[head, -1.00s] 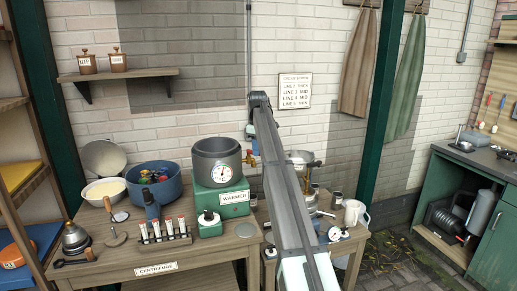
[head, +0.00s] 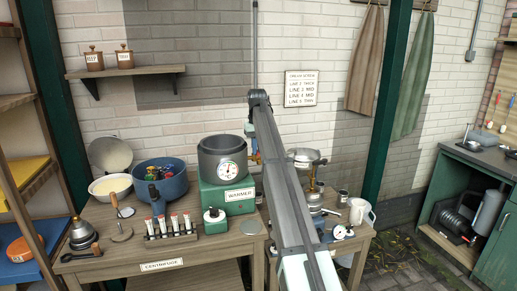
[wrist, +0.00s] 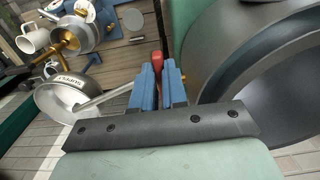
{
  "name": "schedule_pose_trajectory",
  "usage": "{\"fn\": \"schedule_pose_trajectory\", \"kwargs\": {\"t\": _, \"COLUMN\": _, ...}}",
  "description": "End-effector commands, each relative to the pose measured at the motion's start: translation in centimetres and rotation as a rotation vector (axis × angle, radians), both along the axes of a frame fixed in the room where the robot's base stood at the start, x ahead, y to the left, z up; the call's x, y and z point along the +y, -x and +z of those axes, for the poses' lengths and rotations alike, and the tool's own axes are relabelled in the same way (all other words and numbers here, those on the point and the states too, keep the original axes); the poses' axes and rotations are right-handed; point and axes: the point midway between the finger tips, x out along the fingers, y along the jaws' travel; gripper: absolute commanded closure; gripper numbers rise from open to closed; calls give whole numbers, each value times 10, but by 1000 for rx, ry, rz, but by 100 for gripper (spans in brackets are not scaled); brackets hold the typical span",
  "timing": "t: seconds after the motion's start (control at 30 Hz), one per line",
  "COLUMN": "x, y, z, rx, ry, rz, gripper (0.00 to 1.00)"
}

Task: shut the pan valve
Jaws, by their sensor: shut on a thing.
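The grey pan (head: 222,157) with a round dial (head: 228,169) sits on the green warmer (head: 226,197) on the wooden bench. Brass valve parts (head: 251,157) show at its right side, partly behind my arm. In the wrist view the pan (wrist: 225,45) fills the right side, with a brass stub (wrist: 183,77) on its wall. My gripper (wrist: 158,72) is beside the pan, its blue fingers closed on the red valve handle (wrist: 157,59). Most of the handle is hidden between the fingers.
A steel separator (head: 305,170) with a spout stands just right of my arm. A white mug (head: 358,211) is farther right. A blue tub (head: 166,180), a cream bowl (head: 110,187) and a vial rack (head: 172,232) stand left of the warmer.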

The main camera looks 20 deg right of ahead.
Motion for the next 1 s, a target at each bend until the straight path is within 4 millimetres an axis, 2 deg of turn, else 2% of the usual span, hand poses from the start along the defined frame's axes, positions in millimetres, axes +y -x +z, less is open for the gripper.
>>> {"fn": "schedule_pose_trajectory", "kwargs": {"t": 0.57, "x": 2, "y": 0, "z": 0, "rx": -1, "ry": -1, "rz": -33, "gripper": 100}}
{"fn": "schedule_pose_trajectory", "kwargs": {"t": 0.6, "x": 2, "y": -1, "z": 0, "rx": -1, "ry": -1, "rz": -33, "gripper": 86}}
{"fn": "schedule_pose_trajectory", "kwargs": {"t": 0.8, "x": 2, "y": 0, "z": 0, "rx": -1, "ry": -1, "rz": -32, "gripper": 66}}
{"fn": "schedule_pose_trajectory", "kwargs": {"t": 0.87, "x": 2, "y": 0, "z": 0, "rx": 0, "ry": 0, "rz": -32, "gripper": 62}}
{"fn": "schedule_pose_trajectory", "kwargs": {"t": 1.0, "x": 1, "y": 0, "z": 0, "rx": 0, "ry": 0, "rz": -32, "gripper": 62}}
